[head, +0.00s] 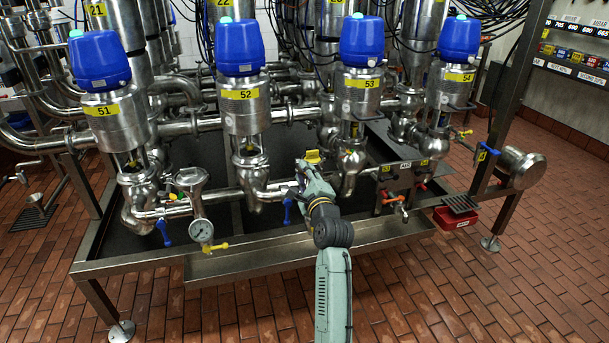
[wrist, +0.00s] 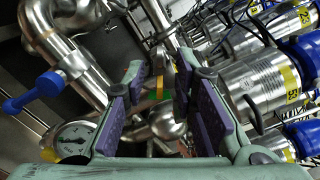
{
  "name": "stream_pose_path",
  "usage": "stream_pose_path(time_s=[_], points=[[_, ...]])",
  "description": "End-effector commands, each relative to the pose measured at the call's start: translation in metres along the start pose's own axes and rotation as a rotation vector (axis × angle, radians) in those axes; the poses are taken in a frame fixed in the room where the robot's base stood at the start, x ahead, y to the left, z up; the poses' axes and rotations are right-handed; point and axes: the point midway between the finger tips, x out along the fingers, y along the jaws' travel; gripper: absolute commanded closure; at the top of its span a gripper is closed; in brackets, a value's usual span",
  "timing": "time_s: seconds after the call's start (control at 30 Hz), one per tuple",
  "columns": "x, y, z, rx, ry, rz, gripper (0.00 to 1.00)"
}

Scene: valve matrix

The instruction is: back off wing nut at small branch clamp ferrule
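My gripper (wrist: 160,85) is open in the wrist view, with purple pads on both fingers and nothing held between them. In the head view my gripper (head: 309,172) is over the lower pipework between valves 52 and 53, partly hidden by its own wrist. In the wrist view a rounded shiny pipe body (wrist: 166,122) shows beyond the fingers, with a yellow and green band above it. I cannot make out the wing nut or the small branch clamp ferrule. A yellow part (head: 313,156) shows just behind my gripper in the head view.
Blue-capped valves 51 (head: 100,62), 52 (head: 241,48), 53 (head: 361,42) and 54 (head: 458,40) stand behind. A pressure gauge (head: 201,230) and blue handle (head: 163,233) are at left. The steel frame edge (head: 255,252) runs in front. A red bin (head: 457,218) is at right.

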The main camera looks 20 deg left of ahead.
Motion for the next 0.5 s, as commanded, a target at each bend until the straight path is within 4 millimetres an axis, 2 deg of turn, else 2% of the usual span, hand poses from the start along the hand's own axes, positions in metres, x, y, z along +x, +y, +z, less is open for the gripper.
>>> stream_pose_path(time_s=[0.07,0.43,0.5], points=[[-0.0001,0.0002,0.0000,0.000,0.000,0.000,0.74],[-0.0004,0.0002,-0.0001,0.000,0.000,0.000,0.99],[-0.0004,0.0002,-0.0001,0.000,0.000,0.001,1.00]])
